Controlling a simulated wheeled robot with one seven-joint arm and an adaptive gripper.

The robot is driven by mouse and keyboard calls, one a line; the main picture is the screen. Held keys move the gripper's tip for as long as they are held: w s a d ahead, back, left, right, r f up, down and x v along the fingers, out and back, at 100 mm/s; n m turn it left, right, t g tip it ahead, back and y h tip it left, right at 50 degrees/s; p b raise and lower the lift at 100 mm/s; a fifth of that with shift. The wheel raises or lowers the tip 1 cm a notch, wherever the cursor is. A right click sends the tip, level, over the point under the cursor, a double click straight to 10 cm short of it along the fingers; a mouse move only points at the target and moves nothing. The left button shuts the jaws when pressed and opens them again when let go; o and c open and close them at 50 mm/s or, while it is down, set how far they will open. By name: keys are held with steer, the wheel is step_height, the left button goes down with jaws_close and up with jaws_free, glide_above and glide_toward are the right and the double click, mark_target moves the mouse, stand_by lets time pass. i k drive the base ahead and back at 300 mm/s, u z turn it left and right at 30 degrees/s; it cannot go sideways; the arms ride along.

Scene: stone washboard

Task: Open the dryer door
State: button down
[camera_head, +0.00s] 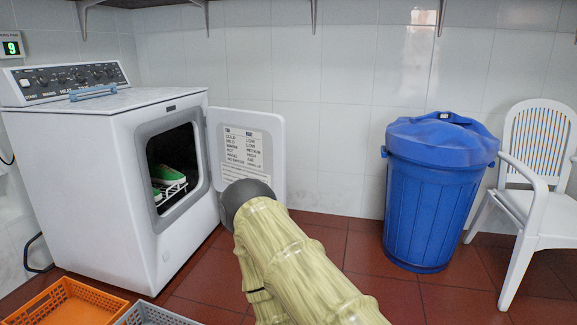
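The white dryer (95,190) stands at the left against the tiled wall. Its door (268,185) stands wide open, swung out to the right, with a printed label on its inner face. The dark drum opening (158,152) is exposed. Inside it are green shoes (166,174) on a white wire rack (172,188). My pale yellow, ribbed arm with a dark grey rounded joint rises from the bottom centre and covers the door's lower part. My gripper cannot be seen; whether it touches the door is hidden.
An orange basket (68,304) and a grey basket (150,315) sit on the floor before the dryer. A blue lidded bin (430,205) and a white plastic chair (545,230) stand at the right. Red tiled floor is free between door and bin.

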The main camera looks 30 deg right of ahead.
mark_target(243, 143)
steer(key=u, duration=0.3)
steer(key=k, duration=0.3)
steer(key=z, duration=1.05)
steer(key=i, duration=1.6)
steer(key=u, duration=0.85)
